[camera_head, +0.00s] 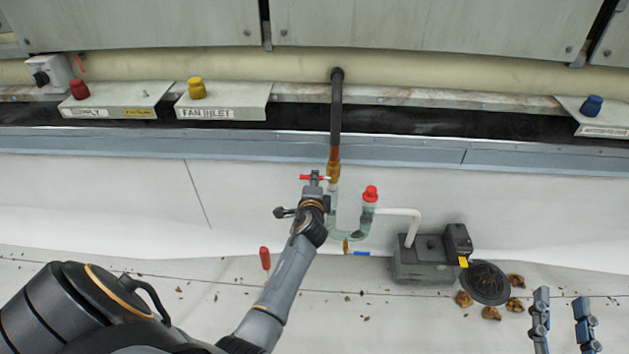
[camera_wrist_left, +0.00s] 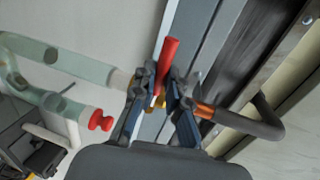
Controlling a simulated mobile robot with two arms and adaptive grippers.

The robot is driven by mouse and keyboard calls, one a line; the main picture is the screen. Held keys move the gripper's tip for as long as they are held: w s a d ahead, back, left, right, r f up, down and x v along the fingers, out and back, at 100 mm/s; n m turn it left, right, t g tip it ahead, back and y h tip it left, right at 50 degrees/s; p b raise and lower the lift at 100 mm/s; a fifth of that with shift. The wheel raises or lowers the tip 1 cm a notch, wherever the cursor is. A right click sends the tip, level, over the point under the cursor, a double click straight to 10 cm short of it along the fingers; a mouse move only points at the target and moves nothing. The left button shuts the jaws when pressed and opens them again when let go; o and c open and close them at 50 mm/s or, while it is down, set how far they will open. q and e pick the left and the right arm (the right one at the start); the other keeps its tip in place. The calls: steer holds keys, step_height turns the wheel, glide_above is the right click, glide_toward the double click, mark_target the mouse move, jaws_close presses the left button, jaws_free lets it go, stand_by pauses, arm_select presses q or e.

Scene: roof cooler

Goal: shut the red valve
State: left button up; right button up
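The red valve is a red handle (camera_head: 306,177) on the brass fitting (camera_head: 334,172) below the dark vertical pipe. In the head view the handle lies across the pipe's line. The left wrist view shows the handle (camera_wrist_left: 168,58) sticking up between the fingertips, roughly crosswise to the pipe. My left gripper (camera_head: 315,180) is at the valve; in the left wrist view its fingertips (camera_wrist_left: 162,88) straddle the handle's lower part with a narrow gap. Whether they touch it is unclear. My right gripper (camera_head: 562,315) is open and empty at the lower right, far from the valve.
A greenish U-shaped trap (camera_head: 350,236) with a red cap (camera_head: 370,193) stands just right of my left gripper. A grey pump box (camera_head: 425,262) and a round dark drain (camera_head: 484,283) lie further right. A red-handled object (camera_head: 265,258) lies beside my left arm.

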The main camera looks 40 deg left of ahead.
arm_select(q)
steer(key=o, duration=0.4)
steer(key=shift+c, duration=0.2)
steer(key=v, duration=1.2)
